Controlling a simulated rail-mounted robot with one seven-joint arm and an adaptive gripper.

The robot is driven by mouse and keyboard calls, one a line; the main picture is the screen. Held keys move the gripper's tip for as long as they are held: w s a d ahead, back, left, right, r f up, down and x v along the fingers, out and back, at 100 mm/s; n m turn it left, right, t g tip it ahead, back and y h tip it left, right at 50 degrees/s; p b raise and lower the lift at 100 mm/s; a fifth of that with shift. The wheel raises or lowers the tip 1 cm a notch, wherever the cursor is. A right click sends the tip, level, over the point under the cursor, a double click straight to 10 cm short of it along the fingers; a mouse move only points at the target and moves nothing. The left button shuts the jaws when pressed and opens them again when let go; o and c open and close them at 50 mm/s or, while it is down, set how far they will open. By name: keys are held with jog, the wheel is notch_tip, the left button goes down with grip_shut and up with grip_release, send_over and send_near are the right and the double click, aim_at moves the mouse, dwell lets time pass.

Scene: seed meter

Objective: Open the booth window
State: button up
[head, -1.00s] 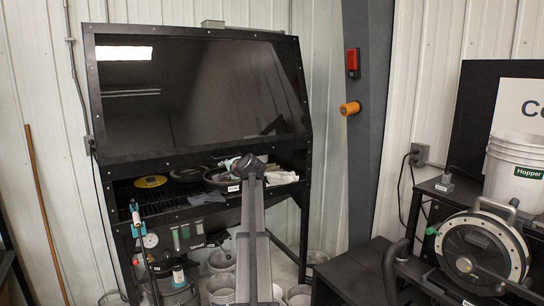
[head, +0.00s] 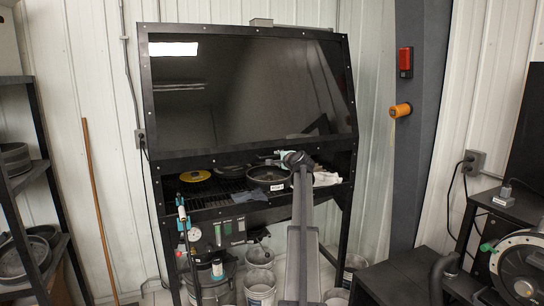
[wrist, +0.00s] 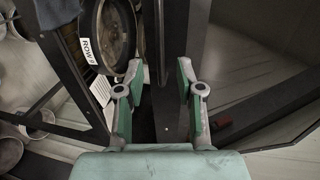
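The booth window (head: 245,90) is a large dark glossy pane in a black bolted frame, tilted back on top of the booth. It looks shut, its lower edge against the black rail above the work shelf. In the wrist view the pane (wrist: 265,85) fills the right side. My gripper (wrist: 160,68) is open, its green-padded fingers on either side of a dark frame bar (wrist: 168,100). I cannot tell whether the fingers touch the bar. In the head view my arm reaches to the booth's lower front edge and mostly hides the gripper.
Buckets (head: 260,287) stand below. A shelf rack (head: 25,180) is at left, a dark bench (head: 400,280) at right.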

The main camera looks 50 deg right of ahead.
jog(key=p+x, duration=0.1)
jog(key=x, duration=0.7)
jog(key=shift+w+p, duration=0.15)
jog(key=shift+p, duration=0.2)
jog(key=shift+c, duration=0.3)
grip_shut()
